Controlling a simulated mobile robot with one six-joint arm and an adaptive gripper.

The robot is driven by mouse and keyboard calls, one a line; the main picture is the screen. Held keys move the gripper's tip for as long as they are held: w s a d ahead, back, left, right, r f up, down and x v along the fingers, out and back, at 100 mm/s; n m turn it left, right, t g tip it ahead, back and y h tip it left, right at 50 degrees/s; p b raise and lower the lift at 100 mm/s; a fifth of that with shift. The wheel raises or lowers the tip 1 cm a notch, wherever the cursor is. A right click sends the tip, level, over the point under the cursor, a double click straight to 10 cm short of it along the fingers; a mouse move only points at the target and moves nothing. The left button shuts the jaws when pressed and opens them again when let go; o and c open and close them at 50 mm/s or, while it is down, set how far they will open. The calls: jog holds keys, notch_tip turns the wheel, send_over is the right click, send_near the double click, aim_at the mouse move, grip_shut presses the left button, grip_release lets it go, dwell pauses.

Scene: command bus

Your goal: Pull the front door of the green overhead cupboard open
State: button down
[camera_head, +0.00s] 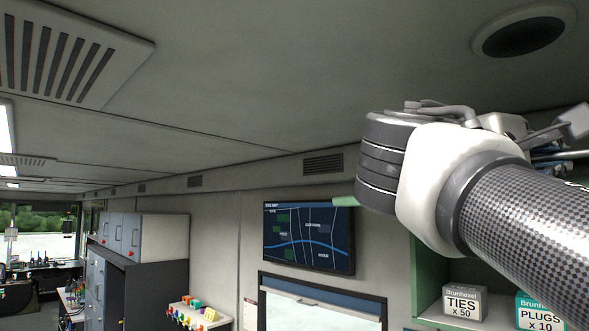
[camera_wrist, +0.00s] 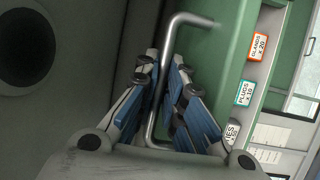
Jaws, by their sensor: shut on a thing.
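The green cupboard (camera_head: 428,275) is at the right edge of the head view, partly behind my arm. Its front is uncovered enough to show boxes inside. The green door (camera_wrist: 215,70) fills the upper middle of the wrist view and stands at least partly open, with the shelf boxes visible past its edge. A bent metal bar handle (camera_wrist: 188,18) is on the door. My gripper (camera_wrist: 164,62) has its blue-padded fingers on either side of the handle and is shut on it. In the head view my wrist mostly hides the fingers.
A box marked TIES (camera_head: 464,302) and a box marked PLUGS (camera_head: 540,312) stand on the cupboard shelf. The ceiling (camera_head: 270,80) is close above my arm. A wall screen (camera_head: 308,238) hangs left of the cupboard. Grey cabinets (camera_head: 140,260) stand farther left.

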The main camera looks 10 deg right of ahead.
dwell(0.4)
jog(key=shift+f+b, duration=0.6)
jog(key=shift+b, duration=0.5)
notch_tip(320, 180, down, 8)
jog(key=h+b, duration=0.1)
jog(key=b, duration=0.7)
jog(key=shift+w+d+r+m+b, duration=0.2)
jog(key=shift+w+d+m+b, duration=0.1)
jog(key=shift+w+d+b, duration=0.1)
jog(key=shift+s, duration=0.1)
jog(key=c, duration=2)
grip_release()
jog(key=shift+o, duration=0.2)
